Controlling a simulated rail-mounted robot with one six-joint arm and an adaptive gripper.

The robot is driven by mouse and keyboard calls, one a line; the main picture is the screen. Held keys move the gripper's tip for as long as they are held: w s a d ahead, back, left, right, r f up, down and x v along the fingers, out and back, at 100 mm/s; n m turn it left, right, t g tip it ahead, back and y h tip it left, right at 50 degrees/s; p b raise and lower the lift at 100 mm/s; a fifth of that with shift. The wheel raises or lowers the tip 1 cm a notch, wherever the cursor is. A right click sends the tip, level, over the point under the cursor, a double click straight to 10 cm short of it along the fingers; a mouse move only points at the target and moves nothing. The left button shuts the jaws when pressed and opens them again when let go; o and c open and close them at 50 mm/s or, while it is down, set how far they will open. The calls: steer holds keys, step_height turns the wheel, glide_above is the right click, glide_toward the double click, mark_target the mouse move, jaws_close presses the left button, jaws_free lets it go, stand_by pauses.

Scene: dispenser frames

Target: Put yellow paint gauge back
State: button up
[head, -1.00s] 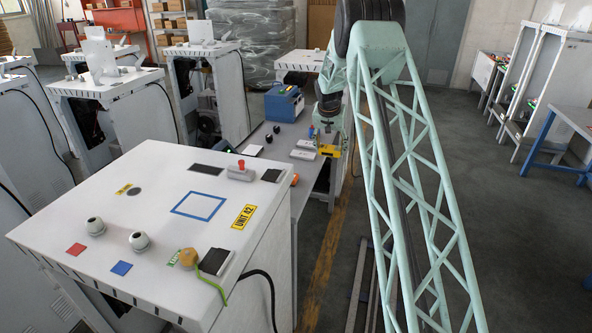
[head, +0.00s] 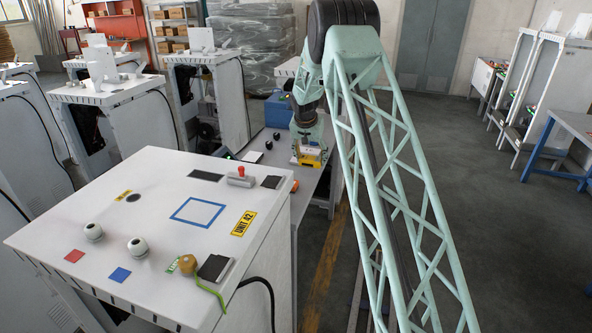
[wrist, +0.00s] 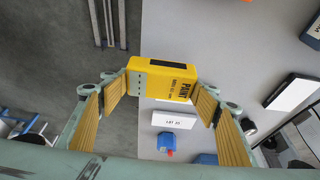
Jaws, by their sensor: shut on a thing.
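The yellow paint gauge (wrist: 163,80), with black lettering and a dark window, is between the ribbed fingers of my gripper (wrist: 162,97) in the wrist view. The fingers are shut on its two ends. In the head view the gauge (head: 313,158) shows as a small yellow block under my gripper (head: 307,150), over the far grey bench. I cannot tell how far it is above the bench. The gauge's underside is hidden.
A white labelled block (wrist: 174,120) and a dark-screened white device (wrist: 295,92) lie on the grey bench (wrist: 225,30). A blue box (head: 279,108) stands at the bench's back. A white cabinet (head: 150,210) with a blue square outline (head: 197,208) on top fills the near left.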

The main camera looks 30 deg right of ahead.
glide_above(297, 173)
steer(key=s, duration=0.2)
steer(key=shift+w+f, duration=0.25)
steer(key=shift+w+a, duration=0.1)
steer(key=shift+a, duration=0.35)
steer(key=shift+a+f, duration=0.15)
steer(key=shift+f, duration=1.65)
steer(key=shift+f+b, duration=0.2)
steer(key=shift+b, duration=0.25)
steer(key=o, duration=1)
steer(key=shift+r, duration=0.2)
